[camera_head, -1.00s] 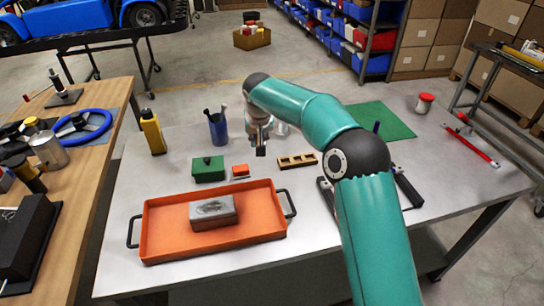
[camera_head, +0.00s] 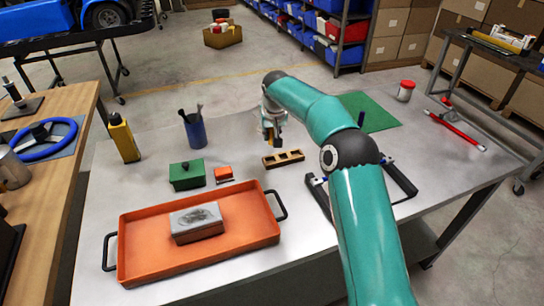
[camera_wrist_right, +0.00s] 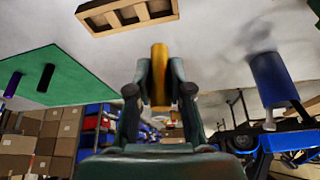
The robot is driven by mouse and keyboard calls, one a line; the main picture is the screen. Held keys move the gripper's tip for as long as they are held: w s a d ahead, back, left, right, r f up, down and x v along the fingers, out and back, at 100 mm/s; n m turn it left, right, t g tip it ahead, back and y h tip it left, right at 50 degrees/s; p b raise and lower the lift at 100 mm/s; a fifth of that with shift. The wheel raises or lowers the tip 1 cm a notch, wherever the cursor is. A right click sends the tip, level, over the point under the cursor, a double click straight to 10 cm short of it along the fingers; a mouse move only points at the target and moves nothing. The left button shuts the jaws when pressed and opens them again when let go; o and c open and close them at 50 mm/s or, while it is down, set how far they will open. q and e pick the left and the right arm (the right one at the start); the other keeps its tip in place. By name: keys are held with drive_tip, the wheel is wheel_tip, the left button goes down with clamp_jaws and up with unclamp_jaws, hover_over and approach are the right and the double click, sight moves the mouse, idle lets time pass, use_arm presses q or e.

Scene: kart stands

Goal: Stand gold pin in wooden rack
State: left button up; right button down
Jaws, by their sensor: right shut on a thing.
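The wooden rack (camera_head: 283,159) is a small light-brown block with several openings, lying on the grey table. It also shows upside down at the top of the right wrist view (camera_wrist_right: 127,16). My right gripper (camera_head: 272,130) is just behind and a little left of the rack, above the table. In the right wrist view its two fingers (camera_wrist_right: 159,92) are shut on the gold pin (camera_wrist_right: 159,72), a yellow-gold cylinder. The pin is apart from the rack in that view. My left gripper is not in view.
An orange tray (camera_head: 128,240) with a grey block (camera_head: 197,222) stands in front left. A green box (camera_head: 187,175), a small orange block (camera_head: 224,174), a blue cup (camera_head: 195,132) and a yellow bottle (camera_head: 124,140) stand left of the rack. A green mat (camera_head: 368,112) lies behind right.

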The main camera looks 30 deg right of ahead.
sight(270, 157)
wheel_tip(270, 157, down, 8)
idle(0.5)
drive_tip(key=c, duration=1.1)
unclamp_jaws()
drive_tip(key=shift+o, duration=0.2)
drive_tip(key=shift+r, duration=0.1)
drive_tip(key=b+v, duration=0.1)
drive_tip(key=v, duration=1.1)
drive_tip(key=shift+a, duration=0.1)
